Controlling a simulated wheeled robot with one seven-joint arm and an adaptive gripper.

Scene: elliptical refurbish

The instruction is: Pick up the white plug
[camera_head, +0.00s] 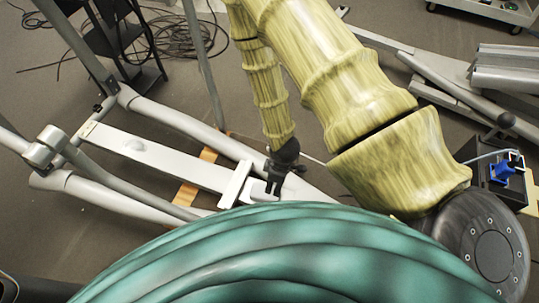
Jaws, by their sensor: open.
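I cannot make out the white plug with certainty. A black box (483,172) at the right edge has a blue connector (503,171) on it, with a small pale spot and a thin light cable beside it; whether a white plug is there is too small to tell. My gripper (272,190) is black, near the picture's middle, and points down over the pale metal frame (150,155). It is open, and I see nothing held in it. It is well to the left of the black box. My teal body hides the area below it.
A black step stool (120,40) and coiled black cables (185,35) are at the upper left. Metal rails (505,70) and a grey frame lie at the right. A white cart (500,8) stands at the top right. Grey floor (40,90) shows between them.

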